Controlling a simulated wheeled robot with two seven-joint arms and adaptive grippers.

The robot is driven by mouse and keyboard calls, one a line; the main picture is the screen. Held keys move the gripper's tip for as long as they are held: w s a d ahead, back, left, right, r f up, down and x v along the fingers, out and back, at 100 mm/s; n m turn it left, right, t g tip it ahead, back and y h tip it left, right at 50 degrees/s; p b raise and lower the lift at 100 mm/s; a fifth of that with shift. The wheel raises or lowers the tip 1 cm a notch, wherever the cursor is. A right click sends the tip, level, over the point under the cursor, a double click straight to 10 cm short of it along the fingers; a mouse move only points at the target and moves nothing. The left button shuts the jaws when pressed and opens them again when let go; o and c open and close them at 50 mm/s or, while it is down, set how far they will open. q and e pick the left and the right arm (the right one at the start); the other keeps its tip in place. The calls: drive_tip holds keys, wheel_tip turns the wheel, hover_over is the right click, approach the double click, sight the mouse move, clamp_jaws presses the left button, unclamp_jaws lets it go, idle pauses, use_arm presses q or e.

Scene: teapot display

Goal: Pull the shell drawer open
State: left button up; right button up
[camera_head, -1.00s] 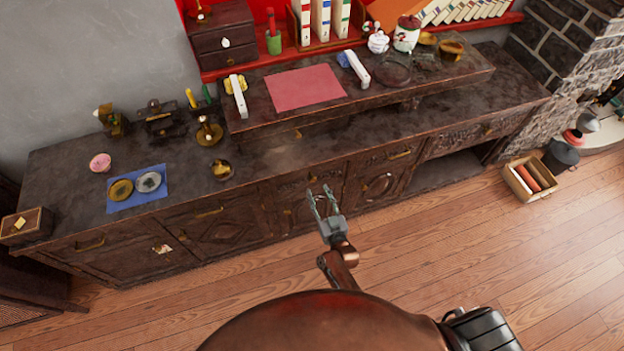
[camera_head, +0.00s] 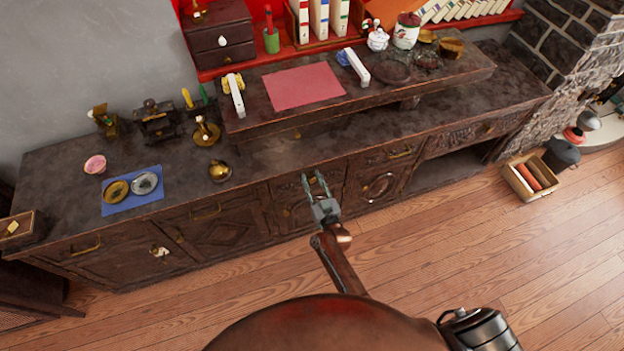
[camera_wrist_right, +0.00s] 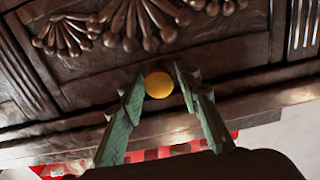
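The shell drawer (camera_wrist_right: 120,62) is dark carved wood with fan-shaped shell reliefs and a round gold knob (camera_wrist_right: 158,84). In the head view its front (camera_head: 291,187) is in the cabinet, partly hidden by my right gripper (camera_head: 315,181). In the right wrist view my right gripper (camera_wrist_right: 160,80) is open, with one green-grey finger on each side of the knob. The fingertips are very close to the knob; I cannot tell whether they touch it. The drawer looks closed. My left gripper is not in view.
The dark cabinet top (camera_head: 270,160) carries a blue mat (camera_head: 152,199) with two dishes, a round brass pot (camera_head: 220,171) and a raised shelf with a pink mat (camera_head: 303,87). The wooden floor (camera_head: 450,250) before the cabinet is clear. A box (camera_head: 530,178) stands right.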

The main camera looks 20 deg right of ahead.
clamp_jaws()
idle(0.3)
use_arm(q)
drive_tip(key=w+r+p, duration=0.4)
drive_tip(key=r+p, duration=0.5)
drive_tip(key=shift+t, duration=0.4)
use_arm(e)
drive_tip(key=s, duration=2.5)
drive_tip(key=shift+d, duration=0.35)
drive_tip(key=shift+o, duration=1.3)
unclamp_jaws()
